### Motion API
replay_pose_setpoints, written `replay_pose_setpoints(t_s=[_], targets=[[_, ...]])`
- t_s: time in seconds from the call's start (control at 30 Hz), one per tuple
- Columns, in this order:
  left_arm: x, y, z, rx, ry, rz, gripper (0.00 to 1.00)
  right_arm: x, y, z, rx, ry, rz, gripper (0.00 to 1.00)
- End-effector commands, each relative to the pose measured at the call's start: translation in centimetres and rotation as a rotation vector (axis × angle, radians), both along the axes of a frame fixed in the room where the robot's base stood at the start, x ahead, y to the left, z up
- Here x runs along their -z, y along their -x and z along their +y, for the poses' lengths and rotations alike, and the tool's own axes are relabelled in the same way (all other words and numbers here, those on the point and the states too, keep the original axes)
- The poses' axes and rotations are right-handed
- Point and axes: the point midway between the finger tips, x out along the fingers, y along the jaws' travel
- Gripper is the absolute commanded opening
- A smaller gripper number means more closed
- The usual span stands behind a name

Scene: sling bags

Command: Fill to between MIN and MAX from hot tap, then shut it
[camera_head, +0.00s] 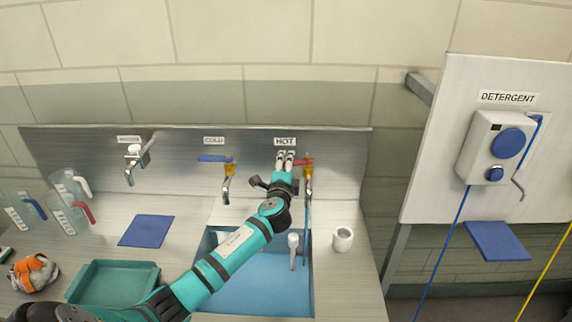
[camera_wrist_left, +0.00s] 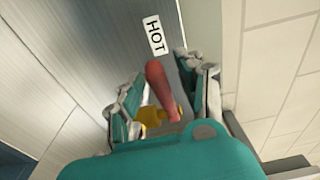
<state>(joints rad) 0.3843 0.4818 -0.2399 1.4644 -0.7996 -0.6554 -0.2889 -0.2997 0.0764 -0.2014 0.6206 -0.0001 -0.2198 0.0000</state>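The hot tap (camera_head: 308,178) is on the steel back panel under the HOT label (camera_head: 285,142), with a yellow body and a red lever (camera_head: 304,162). My left gripper (camera_head: 285,160) is at the lever's left. In the left wrist view the red lever (camera_wrist_left: 162,88) stands between the two spread fingers (camera_wrist_left: 165,100), with a gap on each side. A thin blue line, seemingly water, runs down from the spout into the blue sink (camera_head: 260,285). A pale upright handle-like piece (camera_head: 293,248) shows in the sink; a clear vessel around it cannot be made out. My right gripper is not in view.
The cold tap (camera_head: 228,180) with a blue lever and another tap (camera_head: 134,165) are left of it. Clear jugs (camera_head: 70,215) stand at far left. A green tray (camera_head: 112,282), blue mat (camera_head: 146,231) and white cup (camera_head: 342,239) are on the counter. A detergent dispenser (camera_head: 492,148) hangs right.

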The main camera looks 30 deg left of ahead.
Motion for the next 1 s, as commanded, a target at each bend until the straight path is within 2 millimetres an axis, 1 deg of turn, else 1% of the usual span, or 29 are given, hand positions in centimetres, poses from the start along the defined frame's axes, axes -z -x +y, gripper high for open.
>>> replay_pose_setpoints(t_s=[0.03, 0.3, 0.77, 0.87, 1.0], targets=[[0.0, 0.0, 0.0, 0.000, 0.000, 0.000, 0.36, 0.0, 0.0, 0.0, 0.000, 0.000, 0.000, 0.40], [0.0, 0.0, 0.0, 0.000, 0.000, 0.001, 0.01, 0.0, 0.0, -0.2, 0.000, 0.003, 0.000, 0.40], [0.2, 0.0, 0.1, 0.016, -0.002, 0.004, 0.00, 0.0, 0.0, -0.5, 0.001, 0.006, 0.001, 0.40], [0.2, -0.3, 0.6, 0.076, -0.006, 0.006, 0.00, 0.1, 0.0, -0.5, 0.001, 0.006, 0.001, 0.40], [0.3, -0.8, 1.4, 0.199, -0.007, 0.008, 0.00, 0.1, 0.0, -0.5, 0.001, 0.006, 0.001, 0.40]])
